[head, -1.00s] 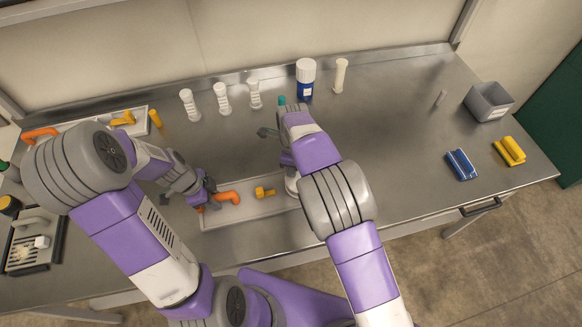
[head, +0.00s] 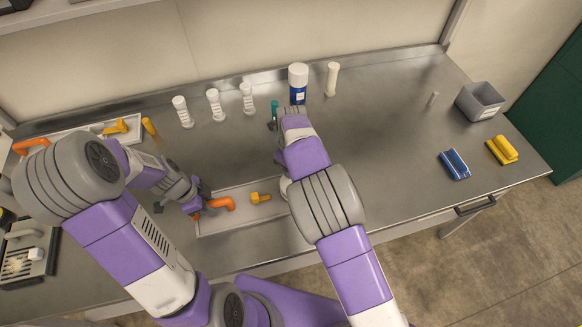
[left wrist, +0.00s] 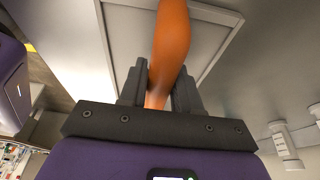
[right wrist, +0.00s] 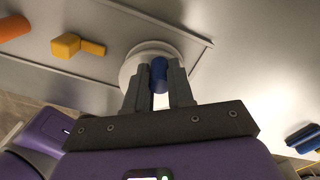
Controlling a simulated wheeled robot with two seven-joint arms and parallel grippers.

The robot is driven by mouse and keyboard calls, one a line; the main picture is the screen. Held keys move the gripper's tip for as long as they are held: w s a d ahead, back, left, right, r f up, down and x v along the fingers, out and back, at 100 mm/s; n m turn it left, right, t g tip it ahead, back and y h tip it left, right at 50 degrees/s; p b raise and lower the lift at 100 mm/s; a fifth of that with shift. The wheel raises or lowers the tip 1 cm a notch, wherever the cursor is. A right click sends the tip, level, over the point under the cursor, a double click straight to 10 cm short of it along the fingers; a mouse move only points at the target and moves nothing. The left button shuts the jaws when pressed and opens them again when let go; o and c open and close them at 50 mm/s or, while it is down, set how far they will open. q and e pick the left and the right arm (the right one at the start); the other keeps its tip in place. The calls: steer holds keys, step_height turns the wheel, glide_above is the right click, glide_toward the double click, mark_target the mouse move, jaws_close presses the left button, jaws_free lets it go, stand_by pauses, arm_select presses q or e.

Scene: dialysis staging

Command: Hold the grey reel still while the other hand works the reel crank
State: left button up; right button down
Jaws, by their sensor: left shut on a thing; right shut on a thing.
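The pale grey round reel (right wrist: 135,64) stands at the right end of a shallow tray, and a small part of it (head: 284,188) shows beside my right arm in the head view. A blue upright knob (right wrist: 159,72) is on its near side. My right gripper (right wrist: 158,82) is shut on this knob; in the head view my right arm hides it. My left gripper (left wrist: 160,88) is shut on an orange bent handle (left wrist: 171,40), which also shows at the tray's left part in the head view (head: 222,204). I cannot tell which piece is the reel crank.
The shallow tray (head: 240,225) also holds a yellow fitting (head: 260,197). Several white fittings (head: 214,104), a blue-and-white bottle (head: 298,84) and a white cylinder (head: 332,79) stand behind. A grey bin (head: 480,103) and blue (head: 454,164) and yellow (head: 502,150) blocks are right.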

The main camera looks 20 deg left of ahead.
arm_select(q)
steer(key=shift+a, duration=0.1)
arm_select(e)
steer(key=shift+w+d, duration=0.1)
steer(key=shift+d, duration=0.05)
steer(key=c, duration=1)
jaws_free()
step_height(320, 180, up, 12)
steer(key=shift+r, duration=0.1)
arm_select(q)
steer(key=o, duration=1.3)
steer(key=shift+r+p, duration=2.75)
steer(key=shift+r, duration=1.25)
arm_select(e)
steer(key=shift+r, duration=2.7)
